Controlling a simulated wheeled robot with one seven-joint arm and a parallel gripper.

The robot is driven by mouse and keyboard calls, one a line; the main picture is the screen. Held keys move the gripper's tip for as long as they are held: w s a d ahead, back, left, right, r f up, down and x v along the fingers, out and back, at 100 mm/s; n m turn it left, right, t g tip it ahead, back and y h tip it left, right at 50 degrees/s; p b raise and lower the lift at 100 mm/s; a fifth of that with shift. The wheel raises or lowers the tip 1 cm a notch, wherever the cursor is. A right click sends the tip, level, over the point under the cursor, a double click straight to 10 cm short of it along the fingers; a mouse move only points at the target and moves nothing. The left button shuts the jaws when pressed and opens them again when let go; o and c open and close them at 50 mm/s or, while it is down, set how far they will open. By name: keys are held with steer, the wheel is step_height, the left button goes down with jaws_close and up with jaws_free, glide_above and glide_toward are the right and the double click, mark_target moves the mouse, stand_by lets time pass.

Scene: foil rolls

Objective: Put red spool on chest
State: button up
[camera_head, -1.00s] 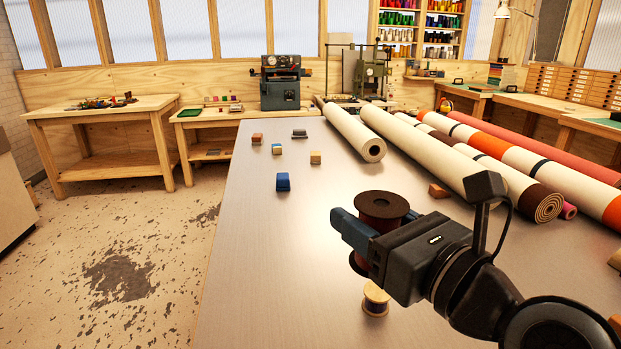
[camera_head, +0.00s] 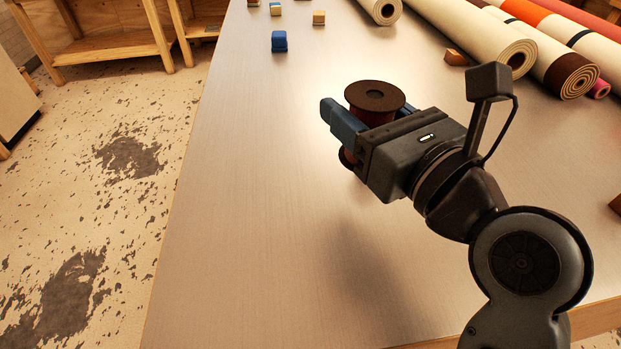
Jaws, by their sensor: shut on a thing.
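A dark red-brown spool (camera_head: 375,96) is upright between the blue fingers of my gripper (camera_head: 352,122). The gripper is shut on it. The spool's top flange with its centre hole shows above the fingers, and part of the lower flange shows below. A soft arm shadow falls on the table below, and the spool appears to be held above the surface. I cannot make out anything that is clearly a chest in this view.
The grey table (camera_head: 250,200) is largely clear on the left and in front. A blue block (camera_head: 279,41) and smaller blocks lie farther back. Large rolls (camera_head: 480,40) lie at the back right, with an orange-brown block (camera_head: 455,57) beside them. The floor is left of the table.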

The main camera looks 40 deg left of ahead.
steer(key=s+f, duration=0.1)
steer(key=s, duration=0.1)
steer(key=s+f, duration=0.2)
steer(key=s, duration=0.1)
steer(key=s+f, duration=0.1)
steer(key=s, duration=0.1)
steer(key=shift+s+a+f, duration=0.2)
steer(key=shift+s+f, duration=0.05)
steer(key=shift+s, duration=0.1)
steer(key=shift+f+b, duration=0.7)
steer(key=shift+f, duration=1.3)
steer(key=shift+f, duration=0.2)
steer(key=o, duration=1.1)
steer(key=shift+c, duration=0.2)
steer(key=shift+r, duration=0.1)
steer(key=shift+r, duration=0.15)
steer(key=v, duration=1.2)
